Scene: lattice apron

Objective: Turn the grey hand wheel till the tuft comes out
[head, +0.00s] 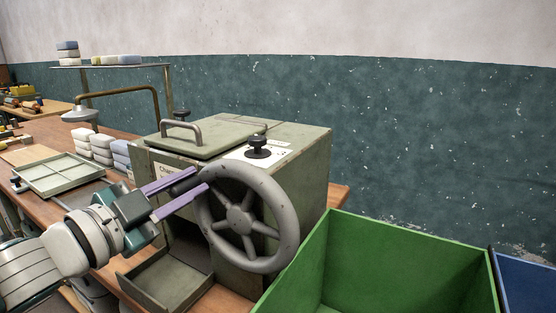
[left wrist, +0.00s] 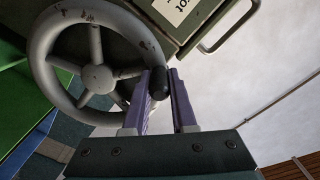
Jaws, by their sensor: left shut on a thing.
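The grey hand wheel (head: 241,218) is on the front of a grey-green metal machine (head: 300,160). In the left wrist view the wheel (left wrist: 97,78) has a dark handle (left wrist: 153,83) on its rim. My left gripper (head: 200,180) is at the upper left of the rim, its purple fingers shut on that handle. The fingers also show in the left wrist view (left wrist: 163,84). No tuft is seen; the open tray (head: 160,283) below the machine looks empty. My right gripper is out of view.
A green bin (head: 400,256) stands right of the machine, with a blue bin (head: 528,284) beyond. A lid with a handle (head: 182,127) and black knobs (head: 258,147) are on top of the machine. A divided tray (head: 59,174) and stacked blocks (head: 100,147) lie on the bench at left.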

